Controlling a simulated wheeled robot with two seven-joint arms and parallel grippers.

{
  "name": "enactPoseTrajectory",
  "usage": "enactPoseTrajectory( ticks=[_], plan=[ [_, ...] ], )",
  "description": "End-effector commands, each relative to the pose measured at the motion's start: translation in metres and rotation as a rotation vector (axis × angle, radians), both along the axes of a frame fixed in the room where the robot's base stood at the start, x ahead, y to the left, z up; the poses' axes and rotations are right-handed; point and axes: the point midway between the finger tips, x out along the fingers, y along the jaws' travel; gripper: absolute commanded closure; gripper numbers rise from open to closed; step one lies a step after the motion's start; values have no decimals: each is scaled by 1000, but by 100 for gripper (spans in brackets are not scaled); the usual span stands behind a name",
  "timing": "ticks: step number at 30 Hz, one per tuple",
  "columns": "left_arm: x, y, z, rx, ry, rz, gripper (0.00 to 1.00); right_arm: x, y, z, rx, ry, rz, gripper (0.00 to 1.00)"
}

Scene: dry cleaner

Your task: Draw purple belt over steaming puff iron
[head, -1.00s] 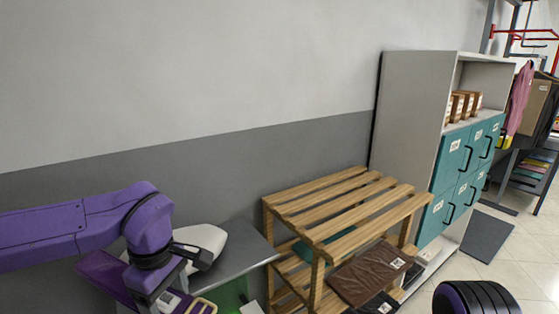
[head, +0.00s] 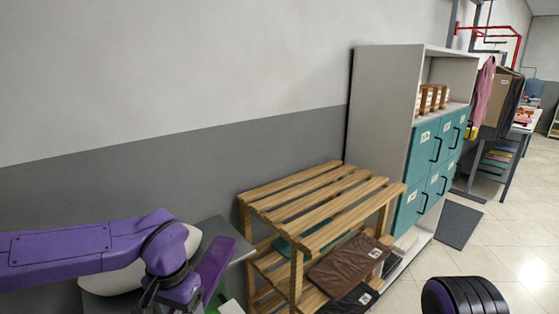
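A white rounded form, which looks like the puff iron (head: 110,281), sits at the lower left, mostly hidden behind my purple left arm. A bit of its white surface also shows right of my wrist. A flat purple strip (head: 217,268) stands slanted just right of my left wrist, over the grey table. I cannot tell whether it is the belt or part of my own arm. My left wrist is at the bottom edge, in front of the white form; its fingertips are not clearly visible. No steam is visible.
A slatted wooden rack (head: 318,205) stands right of the grey table (head: 236,250), with brown and black folded packages on its lower shelf. A tall grey cabinet (head: 380,130) with teal doors (head: 425,150) stands behind it. Open tiled floor lies at right.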

Motion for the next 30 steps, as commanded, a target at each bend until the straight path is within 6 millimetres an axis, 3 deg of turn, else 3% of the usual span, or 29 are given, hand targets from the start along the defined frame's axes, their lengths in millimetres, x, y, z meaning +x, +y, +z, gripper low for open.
enactPoseTrajectory(
  ticks=[3,8,11,14,18,21,25,30],
  plan=[
    [5,4,-11,-1,-1,-21,98,0,0,-5,0,0,0,100],
    [6,5,-5,0,-1,-15,98,0,0,0,1,-1,0,100],
    [11,8,23,4,11,52,98,0,0,23,1,-1,0,100],
    [20,15,71,11,38,201,98,0,0,60,1,-1,0,100],
    [18,30,130,4,118,554,98,1,0,108,0,-1,0,100],
    [17,38,161,-3,163,767,98,1,0,130,0,-1,0,100],
    [17,45,181,-10,198,935,98,1,0,143,1,-1,0,100],
    [17,46,177,-12,209,986,98,1,0,136,1,-1,0,100]
  ],
)
